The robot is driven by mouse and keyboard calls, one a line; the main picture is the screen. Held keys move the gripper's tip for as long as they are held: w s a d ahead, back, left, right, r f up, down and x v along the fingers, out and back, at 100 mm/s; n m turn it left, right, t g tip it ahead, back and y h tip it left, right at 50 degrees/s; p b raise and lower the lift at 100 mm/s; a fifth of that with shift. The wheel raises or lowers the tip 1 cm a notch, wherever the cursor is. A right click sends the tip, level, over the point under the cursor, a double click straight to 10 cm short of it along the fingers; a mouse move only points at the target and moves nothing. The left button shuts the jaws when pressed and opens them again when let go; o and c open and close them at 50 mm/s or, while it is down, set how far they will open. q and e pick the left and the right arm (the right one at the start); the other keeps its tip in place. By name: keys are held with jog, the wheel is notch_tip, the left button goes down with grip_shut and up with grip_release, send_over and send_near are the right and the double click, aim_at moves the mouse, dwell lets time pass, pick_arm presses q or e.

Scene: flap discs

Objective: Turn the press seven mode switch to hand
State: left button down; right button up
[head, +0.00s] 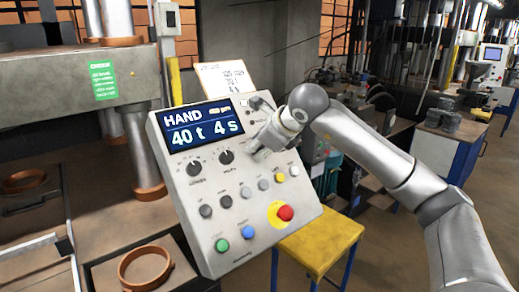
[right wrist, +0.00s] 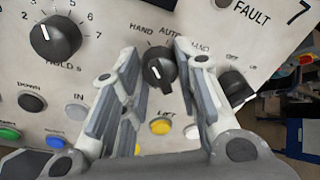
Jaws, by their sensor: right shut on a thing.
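The press seven control panel (head: 190,215) is a tilted light grey box. Its screen (head: 200,127) reads HAND, 40 t, 4 s. In the right wrist view the black mode switch (right wrist: 159,66) sits under the labels HAND and AUTO, with a third label partly covered by a finger. My right gripper (right wrist: 158,75) is shut on this switch, one finger on each side. A short white mark shows on the knob; which label it points to I cannot tell for sure. In the head view my right gripper (head: 260,146) hides the switch. My left gripper is not in view.
The HOLD dial (right wrist: 55,38) is left of the switch, another black switch (right wrist: 236,86) right. A red stop button (head: 285,213) and coloured buttons are lower on the panel. A yellow stool (head: 322,240) stands beneath. Paper (head: 226,78) stands behind the panel.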

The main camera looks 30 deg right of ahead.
jog(key=shift+n, duration=0.3)
jog(key=o, duration=1)
jog(key=v, duration=1.2)
